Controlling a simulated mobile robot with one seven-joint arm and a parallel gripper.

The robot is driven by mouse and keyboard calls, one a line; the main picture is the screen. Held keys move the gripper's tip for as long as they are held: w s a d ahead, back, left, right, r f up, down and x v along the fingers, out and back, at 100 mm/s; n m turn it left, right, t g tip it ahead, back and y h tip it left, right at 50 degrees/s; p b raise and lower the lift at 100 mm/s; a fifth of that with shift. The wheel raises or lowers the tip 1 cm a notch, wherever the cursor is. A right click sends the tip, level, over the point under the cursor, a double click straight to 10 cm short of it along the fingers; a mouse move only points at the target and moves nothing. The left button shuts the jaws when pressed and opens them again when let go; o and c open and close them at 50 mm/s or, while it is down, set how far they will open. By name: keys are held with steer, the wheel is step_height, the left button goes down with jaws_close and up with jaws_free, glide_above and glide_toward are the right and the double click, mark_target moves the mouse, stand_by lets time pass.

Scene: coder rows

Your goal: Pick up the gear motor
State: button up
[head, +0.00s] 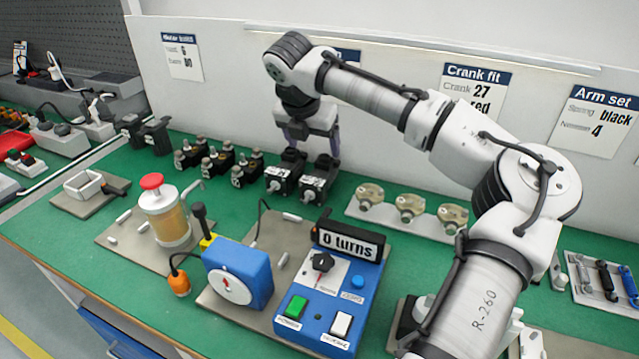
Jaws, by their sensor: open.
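Several black motors stand in a row along the back of the green bench. Two are square-bodied with pale front plates and a short shaft, a left one (282,179) and a right one (319,182). To their left are several smaller black units (217,163) with metal knobs on top. I cannot tell for sure which of these is the gear motor. My gripper (311,150) points down at the two square motors, its fingers apart. One finger is above the left motor, the other beside or behind the right one. I see nothing held, and contact cannot be told.
Brass-coloured parts (411,206) sit on a tray to the right. A blue control box (325,300) with a "0 turns" display and a blue dial unit (238,275) stand in front. A white panel (400,75) with labels rises behind. A red-topped jar (164,212) stands left.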

mark_target(318, 173)
steer(key=x, duration=0.8)
steer(key=shift+a+x, duration=0.15)
steer(key=shift+x, duration=1.35)
steer(key=shift+a+x, duration=0.15)
steer(key=shift+x, duration=1.35)
steer(key=shift+c, duration=0.2)
steer(key=c, duration=1)
steer(key=shift+c, duration=0.4)
steer(key=shift+r, duration=0.1)
